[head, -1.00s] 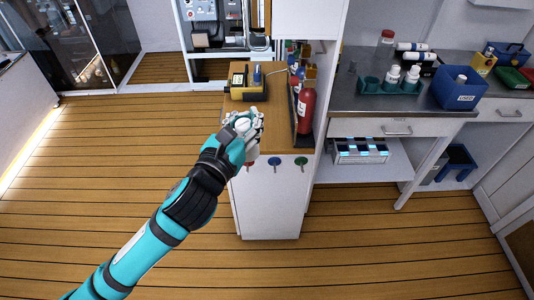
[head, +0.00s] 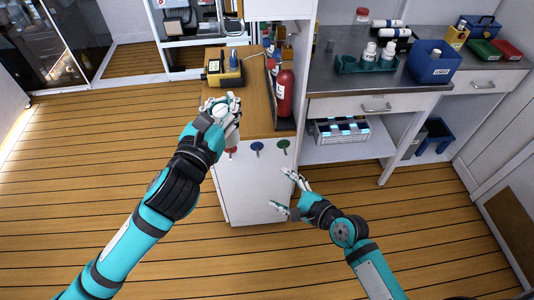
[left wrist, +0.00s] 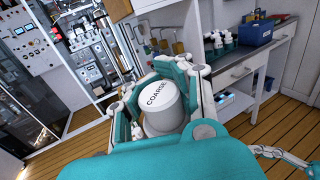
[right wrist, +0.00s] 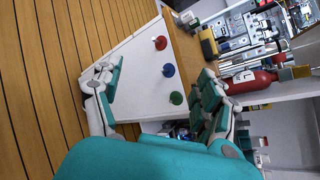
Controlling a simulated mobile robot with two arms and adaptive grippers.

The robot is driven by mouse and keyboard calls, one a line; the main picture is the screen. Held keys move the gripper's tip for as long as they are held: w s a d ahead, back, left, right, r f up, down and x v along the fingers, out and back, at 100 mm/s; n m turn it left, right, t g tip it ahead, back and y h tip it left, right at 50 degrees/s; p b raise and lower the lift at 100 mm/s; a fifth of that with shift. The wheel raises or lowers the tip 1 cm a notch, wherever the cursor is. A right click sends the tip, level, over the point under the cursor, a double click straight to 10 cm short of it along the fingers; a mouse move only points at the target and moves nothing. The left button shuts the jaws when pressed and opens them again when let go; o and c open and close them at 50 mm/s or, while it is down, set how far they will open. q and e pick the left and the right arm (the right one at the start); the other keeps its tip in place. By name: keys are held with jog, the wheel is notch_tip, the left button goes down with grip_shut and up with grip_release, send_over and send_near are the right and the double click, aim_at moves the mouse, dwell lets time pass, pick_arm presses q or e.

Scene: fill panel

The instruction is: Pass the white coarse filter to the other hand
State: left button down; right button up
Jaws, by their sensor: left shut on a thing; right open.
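The white coarse filter (left wrist: 160,101) is a white cylinder with "COARSE" on its top. It is held in my left gripper (left wrist: 165,108), which is shut around it. In the head view my left gripper (head: 226,112) is over the near left edge of the wooden-topped cabinet, and its fingers hide most of the filter. My right gripper (head: 283,192) is open and empty, lower and to the right, in front of the cabinet's white face. In the right wrist view the fingers of my right gripper (right wrist: 155,95) are spread wide with nothing between them.
The cabinet (head: 250,185) has red, blue and green knobs on its front. A yellow device (head: 225,69) and a red fire extinguisher (head: 284,93) stand on it. A steel bench (head: 340,98) with bottles and a blue bin (head: 433,62) is at right. The floor in front is clear.

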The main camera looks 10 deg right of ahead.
notch_tip(320, 180, up, 10)
jog(key=a+m+t+y, duration=0.1)
jog(key=a+m+y, duration=0.1)
jog(key=a, duration=0.1)
jog(key=m+y, duration=0.2)
jog(key=y, duration=0.1)
send_near(232, 136)
jog(key=x, duration=1.3)
jog(key=shift+c, duration=0.3)
jog(key=shift+s+y, duration=0.1)
jog(key=shift+y, duration=0.2)
jog(key=c, duration=1.3)
jog(key=shift+c, duration=0.2)
jog(key=shift+c, duration=0.2)
pick_arm(q)
jog(key=c, duration=2)
grip_release()
pick_arm(e)
jog(key=shift+d, duration=0.1)
grip_shut()
pick_arm(q)
jog(key=o, duration=0.7)
